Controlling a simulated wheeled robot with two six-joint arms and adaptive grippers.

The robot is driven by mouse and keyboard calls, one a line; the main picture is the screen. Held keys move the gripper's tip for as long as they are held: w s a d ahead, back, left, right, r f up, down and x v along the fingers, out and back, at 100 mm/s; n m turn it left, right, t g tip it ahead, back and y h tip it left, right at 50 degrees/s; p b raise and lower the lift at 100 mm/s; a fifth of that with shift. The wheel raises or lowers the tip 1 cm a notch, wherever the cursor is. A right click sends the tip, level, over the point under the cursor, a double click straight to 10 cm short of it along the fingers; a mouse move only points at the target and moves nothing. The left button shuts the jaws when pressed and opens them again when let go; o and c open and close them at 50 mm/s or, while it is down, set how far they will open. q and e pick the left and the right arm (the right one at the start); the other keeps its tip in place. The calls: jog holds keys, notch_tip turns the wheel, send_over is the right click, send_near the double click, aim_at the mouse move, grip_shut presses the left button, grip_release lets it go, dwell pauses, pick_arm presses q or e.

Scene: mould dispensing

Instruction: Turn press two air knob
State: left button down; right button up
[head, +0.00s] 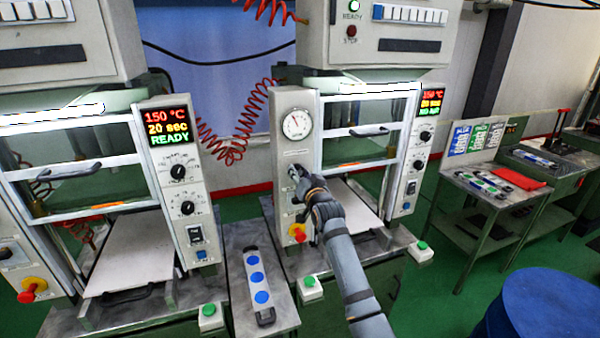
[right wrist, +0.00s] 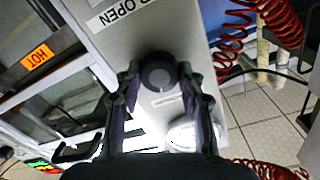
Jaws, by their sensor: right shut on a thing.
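The air knob (right wrist: 158,72) is a dark round knob on the light grey front panel of the second press (head: 291,110), below its round gauge (head: 297,124). My right gripper (head: 299,177) reaches this panel from the front right. In the right wrist view, its two dark fingers stand on either side of the knob and are shut on it. In the head view the gripper mostly hides the knob. A label with the word "OPEN" (right wrist: 119,10) is beside the knob in the right wrist view. My left gripper is not in view.
A red and yellow knob (head: 298,232) sits low on the same panel. The first press (head: 172,180) stands at left, its display reading READY. A tray with blue discs (head: 249,256) lies between the presses. Red coiled hoses (head: 236,140) hang behind. A blue drum (head: 548,305) stands at front right.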

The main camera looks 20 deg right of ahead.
jog(key=m+p, duration=0.1)
jog(key=m, duration=0.3)
jog(key=shift+r+m+p, duration=0.1)
jog(key=shift+m+p, duration=0.9)
jog(key=shift+m, duration=1.1)
jog(key=o, duration=1.2)
jog(key=shift+d, duration=0.1)
